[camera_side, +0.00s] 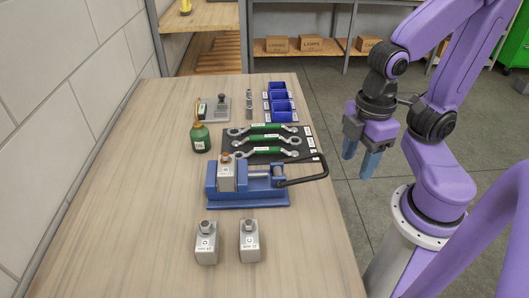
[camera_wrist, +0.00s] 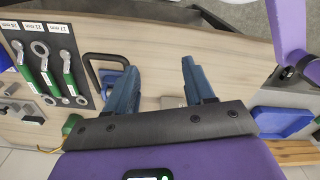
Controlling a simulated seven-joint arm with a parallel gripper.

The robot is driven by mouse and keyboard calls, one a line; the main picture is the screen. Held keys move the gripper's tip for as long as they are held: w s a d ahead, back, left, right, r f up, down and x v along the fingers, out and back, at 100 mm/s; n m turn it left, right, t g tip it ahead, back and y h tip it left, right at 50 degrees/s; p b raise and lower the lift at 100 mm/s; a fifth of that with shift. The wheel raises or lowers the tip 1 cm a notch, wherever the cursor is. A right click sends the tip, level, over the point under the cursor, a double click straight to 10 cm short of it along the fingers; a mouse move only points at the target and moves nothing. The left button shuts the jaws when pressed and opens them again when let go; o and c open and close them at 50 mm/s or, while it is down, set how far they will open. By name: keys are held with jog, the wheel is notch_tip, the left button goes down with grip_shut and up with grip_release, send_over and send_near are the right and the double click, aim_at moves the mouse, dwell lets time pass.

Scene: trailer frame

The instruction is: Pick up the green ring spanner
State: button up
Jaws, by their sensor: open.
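Several green-handled spanners lie side by side on a black mat (camera_side: 312,152) on the table. In the side view I see a far spanner (camera_side: 256,128), a middle one (camera_side: 268,138) and a near one (camera_side: 266,151). They also show at the left of the wrist view, among them one with a large ring end (camera_wrist: 44,68) and one beside it (camera_wrist: 69,75). Which one is the task's ring spanner I cannot tell for sure. My gripper (camera_side: 361,164) is open and empty, raised beyond the table's right edge, apart from the spanners. Its blue fingers point away in the wrist view (camera_wrist: 160,70).
A blue vise (camera_side: 248,198) with a black handle (camera_side: 312,180) stands in front of the mat, holding a grey block. Two grey blocks (camera_side: 206,243) (camera_side: 249,240) stand nearer. A green bottle (camera_side: 200,138) is left; blue bins (camera_side: 281,105) are behind. The table's front is clear.

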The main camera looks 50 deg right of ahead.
notch_tip(320, 180, up, 3)
jog(key=m, duration=0.4)
send_over(266, 148)
notch_tip(266, 148, down, 18)
jog(key=shift+a+r, duration=0.1)
jog(key=shift+r, duration=0.05)
grip_shut()
dwell(0.4)
